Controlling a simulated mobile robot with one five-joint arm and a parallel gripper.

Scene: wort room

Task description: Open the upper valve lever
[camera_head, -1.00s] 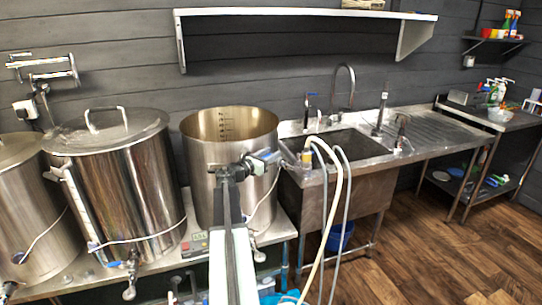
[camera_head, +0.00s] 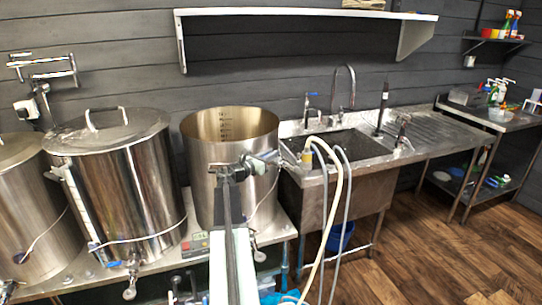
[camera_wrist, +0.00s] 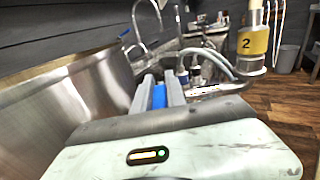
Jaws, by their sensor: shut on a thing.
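The upper valve lever has a blue handle (camera_wrist: 159,97), seen in the wrist view between my two grey fingers. My gripper (camera_wrist: 161,88) is shut on this blue handle. In the head view my gripper (camera_head: 249,164) is at the upper right side of the open steel kettle (camera_head: 208,195), in front of its wall. A grey metal part (camera_head: 269,158) shows just right of my gripper there. The fingers hide much of the lever, and its angle is hard to tell.
A pale hose (camera_head: 338,195) and a fitting with a yellow label marked 2 (camera_wrist: 255,42) hang close to the right of my gripper. A lidded kettle (camera_head: 125,190) stands to the left. The sink (camera_head: 345,145) is to the right, with open floor (camera_head: 440,240) in front.

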